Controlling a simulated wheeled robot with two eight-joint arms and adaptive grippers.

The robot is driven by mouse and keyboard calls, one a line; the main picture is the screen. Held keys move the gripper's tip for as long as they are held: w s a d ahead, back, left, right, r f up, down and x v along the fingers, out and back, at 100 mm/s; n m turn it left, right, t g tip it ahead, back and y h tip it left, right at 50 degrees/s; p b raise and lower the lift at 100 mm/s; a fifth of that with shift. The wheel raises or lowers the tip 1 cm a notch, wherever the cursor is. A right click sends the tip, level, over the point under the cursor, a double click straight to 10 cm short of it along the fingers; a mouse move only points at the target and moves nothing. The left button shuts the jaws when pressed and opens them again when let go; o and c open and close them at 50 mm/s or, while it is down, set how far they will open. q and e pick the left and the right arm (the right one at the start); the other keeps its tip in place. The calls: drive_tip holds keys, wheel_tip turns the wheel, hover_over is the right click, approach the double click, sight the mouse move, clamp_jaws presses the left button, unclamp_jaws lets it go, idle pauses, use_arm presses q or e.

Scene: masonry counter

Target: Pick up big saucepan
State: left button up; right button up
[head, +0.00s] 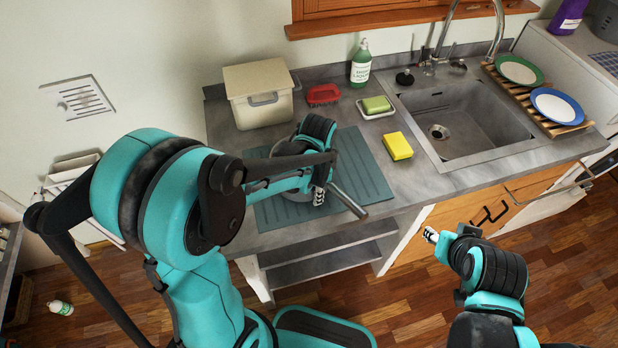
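The big saucepan (349,202) is a grey metal pan on the teal ribbed mat (366,170) on the counter. Its long handle points toward the counter's front edge at the lower right. My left arm and gripper hide much of its body. My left gripper (320,190) is right at the pan, over the side where the handle begins. Whether its fingers are open or closed on the pan is not clear. My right gripper (432,236) is away from the pan, in front of the wooden cabinet. Its finger opening is not clear.
Behind the mat are a cream bin (258,92), red brush (323,94), soap bottle (361,66) and green sponge (376,104) on a dish. A yellow sponge (397,146) lies between mat and sink (468,120). Plates (557,106) stand on a rack at right.

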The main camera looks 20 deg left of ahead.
use_arm(q)
clamp_jaws()
drive_tip(key=shift+r, duration=0.1)
idle(0.3)
